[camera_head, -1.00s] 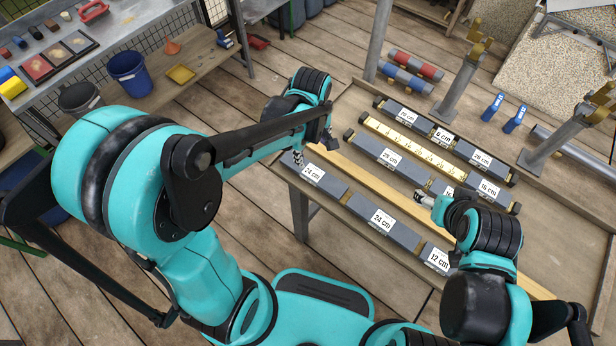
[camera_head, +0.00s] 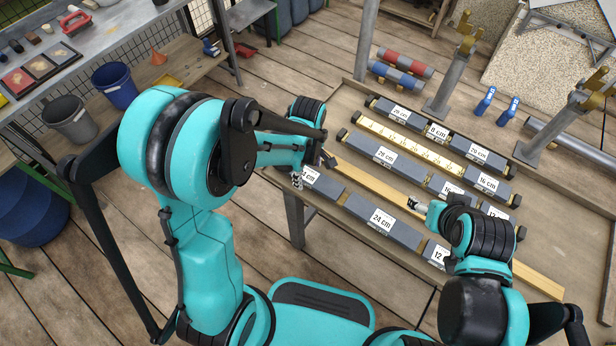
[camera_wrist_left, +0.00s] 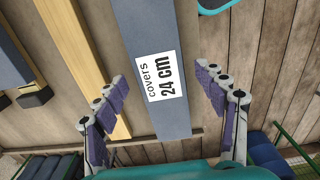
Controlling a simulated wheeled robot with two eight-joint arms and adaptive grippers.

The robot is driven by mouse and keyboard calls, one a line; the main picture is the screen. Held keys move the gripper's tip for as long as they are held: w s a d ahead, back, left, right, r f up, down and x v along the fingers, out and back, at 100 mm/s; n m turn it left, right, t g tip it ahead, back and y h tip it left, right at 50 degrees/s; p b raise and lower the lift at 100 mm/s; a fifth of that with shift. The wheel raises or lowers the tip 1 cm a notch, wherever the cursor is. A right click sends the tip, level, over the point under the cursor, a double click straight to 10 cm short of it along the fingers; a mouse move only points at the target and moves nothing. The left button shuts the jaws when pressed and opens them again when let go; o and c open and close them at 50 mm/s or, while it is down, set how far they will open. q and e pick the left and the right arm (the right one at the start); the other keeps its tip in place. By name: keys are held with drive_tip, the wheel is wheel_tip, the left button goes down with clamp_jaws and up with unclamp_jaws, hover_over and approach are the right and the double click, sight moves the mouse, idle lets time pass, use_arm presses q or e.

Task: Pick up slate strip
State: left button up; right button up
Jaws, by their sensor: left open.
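Grey slate strips with white length labels lie in rows on the workbench. In the left wrist view a grey strip labelled "covers 24 cm" (camera_wrist_left: 150,45) runs between the spread fingers of my left gripper (camera_wrist_left: 165,98), with a gap on both sides. In the head view that strip (camera_head: 331,193) lies at the bench's near left end, partly hidden by my left gripper (camera_head: 297,178). Another 24 cm strip (camera_head: 397,233) and a 12 cm strip (camera_head: 432,250) continue the near row. My right gripper (camera_head: 416,206) is over the bench middle; its fingers are too small to read.
A wooden batten (camera_head: 375,180) runs behind the near row. Further strips, such as the 28 cm one (camera_head: 370,149), and a yellow ruler (camera_head: 408,143) lie beyond. Metal posts (camera_head: 445,95) stand at the back. Blue (camera_head: 119,88) and grey (camera_head: 68,118) buckets stand on the left.

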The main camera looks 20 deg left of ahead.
use_arm(q)
drive_tip(key=c, duration=1.5)
drive_tip(key=shift+c, duration=0.3)
drive_tip(key=shift+r, duration=0.2)
